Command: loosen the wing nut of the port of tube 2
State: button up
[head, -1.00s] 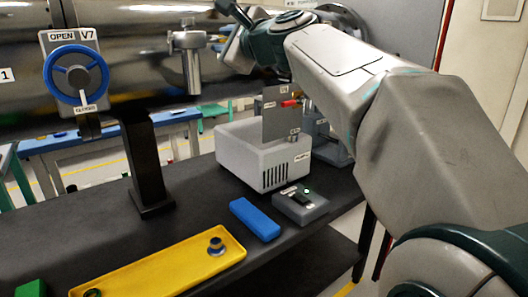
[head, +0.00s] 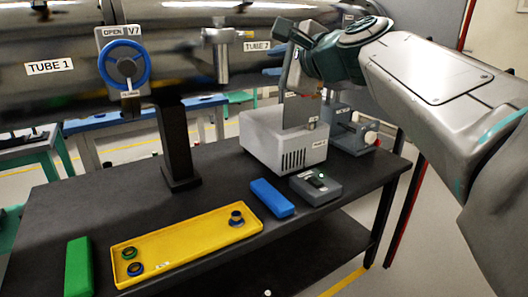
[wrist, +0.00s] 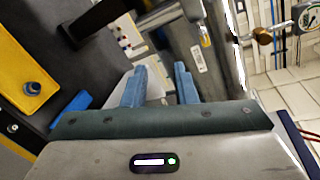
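Tube 2 is the steel pipe labelled TUBE 2 (head: 257,46) at the upper middle of the head view. A metal port (head: 222,58) hangs down just left of that label, with a small yellowish piece (head: 246,34) at its upper right. I cannot tell whether that piece is the wing nut. My gripper also shows in the wrist view (wrist: 160,84), with its two blue fingers apart and nothing visible between them. In the head view it is right of the port and apart from it, near the tube's front.
A blue valve wheel (head: 124,66) marked V7 is left of the port. Below are a black post (head: 175,145), an open grey box (head: 265,145) with an upright plate (head: 298,105), a yellow tray (head: 185,250) with rings, and a blue block (head: 272,198).

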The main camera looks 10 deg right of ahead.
aim_at(246, 35)
jog(key=s+a+f+n+g+h+p, duration=0.3)
jog(key=s+f+n+g+p, duration=0.6)
jog(key=s+f+n+p, duration=0.5)
jog(key=shift+f+h+p, duration=0.3)
jog(key=shift+f, duration=0.1)
jog(key=w+d+r+m+t+h+p, duration=0.2)
jog(key=w+d+r+m+t+p, duration=0.6)
jog(key=w+r, duration=0.75)
jog(key=a+r+m+t+y, duration=0.1)
jog(key=a+r+t+y, duration=0.2)
jog(key=y, duration=0.3)
jog(key=x, duration=1.3)
jog(key=shift+r+p, duration=0.3)
jog(key=shift+p, duration=0.05)
